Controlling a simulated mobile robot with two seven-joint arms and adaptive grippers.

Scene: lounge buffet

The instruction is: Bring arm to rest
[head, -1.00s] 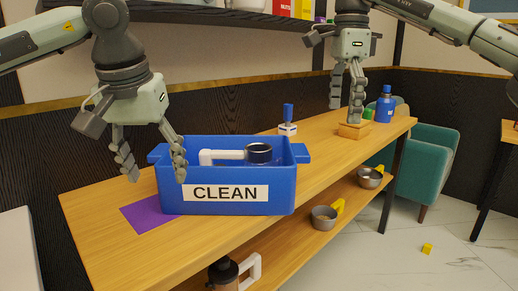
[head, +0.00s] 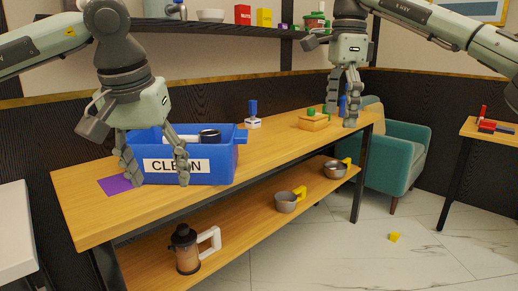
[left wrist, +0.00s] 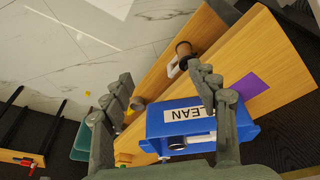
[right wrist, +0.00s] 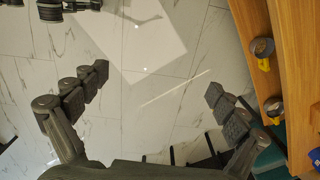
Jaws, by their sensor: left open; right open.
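My left gripper (head: 155,172) is open and empty in the head view, its fingers in front of the blue bin labelled CLEAN (head: 205,178). In the left wrist view the open fingers (left wrist: 165,95) frame the bin (left wrist: 240,130). A white-handled item with a dark round end (head: 208,136) lies in the bin. My right gripper (head: 343,112) is open and empty in the head view, in front of the right end of the counter. In the right wrist view its spread fingers (right wrist: 158,90) have only marble floor between them.
The wooden counter (head: 280,148) also holds a purple mat (head: 115,185), a blue-handled item (head: 253,115) and a wooden box (head: 313,122). Bowls (head: 286,202) and a coffee press (head: 187,250) stand on the lower shelf. A teal armchair (head: 395,155) is behind. A yellow block (head: 394,237) lies on the floor.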

